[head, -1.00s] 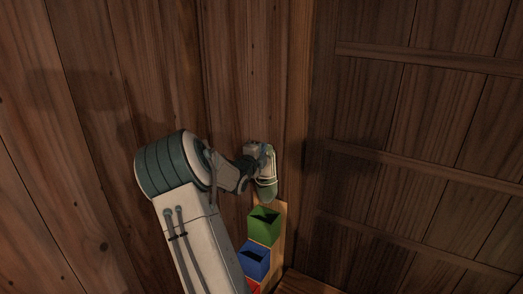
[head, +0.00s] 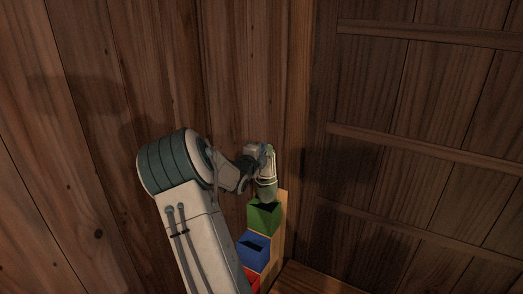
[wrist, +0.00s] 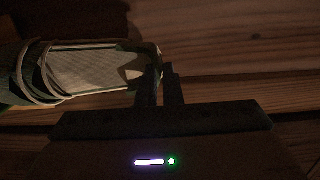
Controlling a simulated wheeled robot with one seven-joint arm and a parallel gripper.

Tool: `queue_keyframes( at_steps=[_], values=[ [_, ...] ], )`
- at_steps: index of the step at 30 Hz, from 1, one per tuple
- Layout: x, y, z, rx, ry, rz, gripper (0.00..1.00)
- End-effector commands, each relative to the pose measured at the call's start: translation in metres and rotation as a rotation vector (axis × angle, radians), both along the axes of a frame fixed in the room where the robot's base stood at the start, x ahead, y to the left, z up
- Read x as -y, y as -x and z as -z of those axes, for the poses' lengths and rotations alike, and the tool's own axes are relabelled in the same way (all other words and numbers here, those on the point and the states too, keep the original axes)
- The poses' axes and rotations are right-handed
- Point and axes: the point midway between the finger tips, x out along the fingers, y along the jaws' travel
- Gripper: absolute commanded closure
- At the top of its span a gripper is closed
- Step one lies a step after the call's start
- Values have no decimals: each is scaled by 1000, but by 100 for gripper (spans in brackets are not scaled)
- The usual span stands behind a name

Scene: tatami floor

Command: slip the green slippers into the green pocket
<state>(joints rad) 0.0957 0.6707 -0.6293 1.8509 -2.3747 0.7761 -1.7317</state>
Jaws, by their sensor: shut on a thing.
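The green slippers (head: 266,188) hang from my gripper (head: 268,165), toes down, just above the green pocket (head: 264,217). Their lower end overlaps the pocket's back rim in the head view; I cannot tell whether it is inside the opening. In the wrist view the slippers (wrist: 85,68) show pale soles and a light band around them at the left. My gripper (wrist: 160,85) is shut on their edge there. The green pocket is the top one on a wooden board (head: 283,215), and its dark opening faces up.
A blue pocket (head: 253,251) and a red pocket (head: 252,281) are below the green one on the same board. A plank wall (head: 100,60) stands behind, and a ribbed wooden panel (head: 420,120) is at the right.

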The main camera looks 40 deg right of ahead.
Motion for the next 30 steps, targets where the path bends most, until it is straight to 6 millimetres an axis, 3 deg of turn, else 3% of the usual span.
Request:
queue_keyframes(
  at_steps=[30],
  values=[
    [0,0,63,0,1,0,100]
  ],
)
